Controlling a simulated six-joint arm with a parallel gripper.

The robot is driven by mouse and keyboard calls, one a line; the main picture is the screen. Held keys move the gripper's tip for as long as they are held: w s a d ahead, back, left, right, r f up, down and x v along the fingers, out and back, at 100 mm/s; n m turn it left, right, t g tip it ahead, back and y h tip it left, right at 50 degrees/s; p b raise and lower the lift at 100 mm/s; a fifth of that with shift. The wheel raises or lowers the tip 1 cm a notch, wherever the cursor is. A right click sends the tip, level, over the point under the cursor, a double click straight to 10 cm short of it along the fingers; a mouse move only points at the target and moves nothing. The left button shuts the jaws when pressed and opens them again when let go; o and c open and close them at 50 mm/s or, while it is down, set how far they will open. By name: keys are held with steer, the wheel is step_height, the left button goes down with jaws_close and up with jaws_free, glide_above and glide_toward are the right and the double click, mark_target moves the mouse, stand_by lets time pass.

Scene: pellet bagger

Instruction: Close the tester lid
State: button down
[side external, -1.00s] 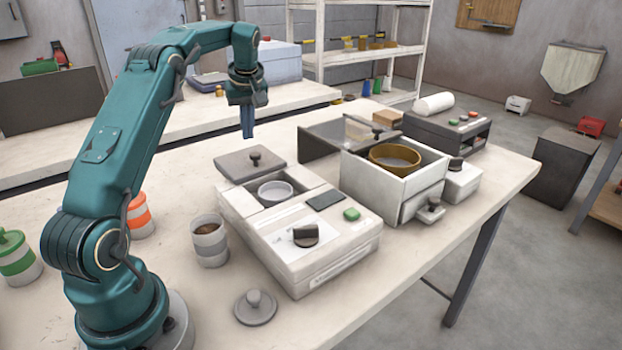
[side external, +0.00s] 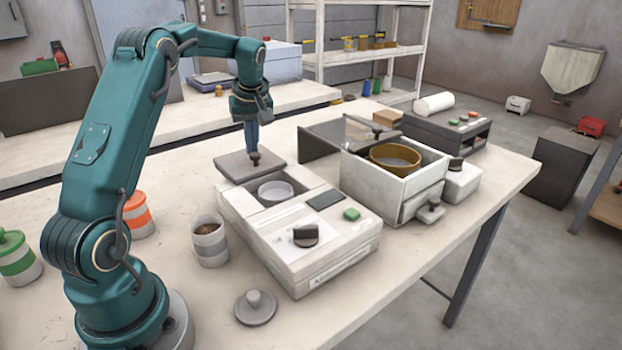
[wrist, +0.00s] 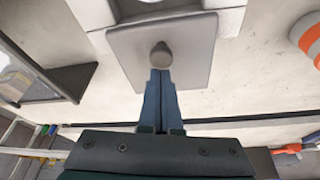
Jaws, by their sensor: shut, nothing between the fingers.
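The tester (side external: 285,240) is a pale box on the table with a dark knob, a green button and a small dark screen. Its grey lid (side external: 232,166) is open, tilted at the back edge, with a knob (wrist: 161,55) on its face. A round pale cup (side external: 276,191) sits in the uncovered well. My gripper (side external: 252,150) is pointing down at the lid's knob, with its fingers shut and empty. In the wrist view the fingertips (wrist: 161,72) are right at the knob; I cannot tell whether they touch it.
A grey cup of pellets (side external: 209,240) and a loose round lid (side external: 255,307) stand left of and in front of the tester. A white box with a brown ring-shaped bowl (side external: 395,158) stands to the right. An orange-banded jar (side external: 139,214) is near my arm.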

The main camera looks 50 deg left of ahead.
steer(key=d, duration=1.2)
steer(key=shift+d, duration=0.15)
